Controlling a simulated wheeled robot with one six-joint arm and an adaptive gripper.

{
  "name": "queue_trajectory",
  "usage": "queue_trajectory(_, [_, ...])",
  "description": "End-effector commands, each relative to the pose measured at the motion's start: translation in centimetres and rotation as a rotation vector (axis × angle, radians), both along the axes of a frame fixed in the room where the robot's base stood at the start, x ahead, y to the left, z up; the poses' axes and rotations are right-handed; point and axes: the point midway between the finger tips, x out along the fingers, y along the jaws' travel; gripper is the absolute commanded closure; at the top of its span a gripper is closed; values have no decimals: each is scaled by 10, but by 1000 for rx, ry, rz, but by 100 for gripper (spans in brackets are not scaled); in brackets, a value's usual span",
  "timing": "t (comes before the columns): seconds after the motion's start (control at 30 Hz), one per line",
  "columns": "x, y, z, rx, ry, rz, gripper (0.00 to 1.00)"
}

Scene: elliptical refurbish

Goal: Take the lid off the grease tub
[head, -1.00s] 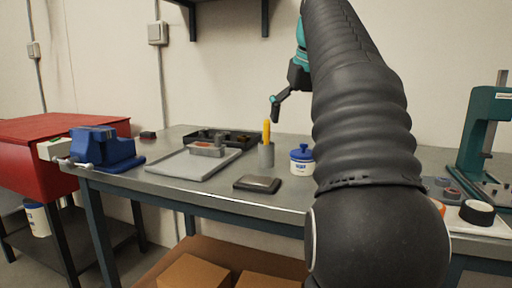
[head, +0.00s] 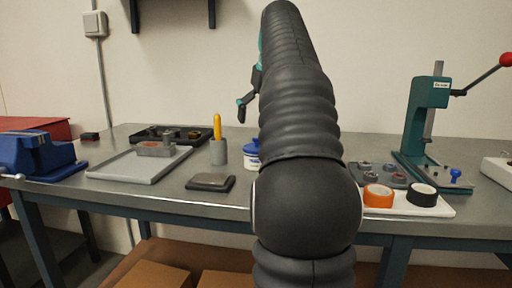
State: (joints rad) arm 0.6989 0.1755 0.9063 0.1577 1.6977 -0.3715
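The grease tub (head: 252,161) is a small white tub with a blue label, standing on the workbench (head: 120,198). Its blue lid (head: 251,146) is on it. My arm hides the tub's right part. My gripper (head: 241,110) is above and slightly left of the tub, clear of it. Only one dark finger shows at the left of my arm, so I cannot see whether it is open or shut.
Left of the tub stand a grey cup (head: 218,153) with a yellow-handled tool, a dark flat pad (head: 211,182), a grey tray (head: 140,166) and a blue vise (head: 38,155). At right are a green press (head: 426,125), an orange roll (head: 378,196) and a black roll (head: 422,195).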

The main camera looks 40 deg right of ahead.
Motion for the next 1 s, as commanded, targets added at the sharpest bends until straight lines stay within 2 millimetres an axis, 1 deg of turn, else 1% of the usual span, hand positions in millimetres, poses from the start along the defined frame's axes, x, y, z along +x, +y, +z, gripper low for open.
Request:
queue_trajectory(0.03, [3,0,-7,1,1,1,0])
queue_trajectory(0.13, [7,-1,-17,1,1,3,0])
queue_trajectory(0.37, [13,-2,-28,1,1,4,0])
queue_trajectory(0.6, [25,-8,-58,1,1,5,0])
queue_trajectory(0.7, [29,-9,-66,0,0,4,0])
queue_trajectory(0.8, [30,-10,-70,0,-1,4,0])
queue_trajectory(1.0, [31,-10,-70,-1,-1,4,0])
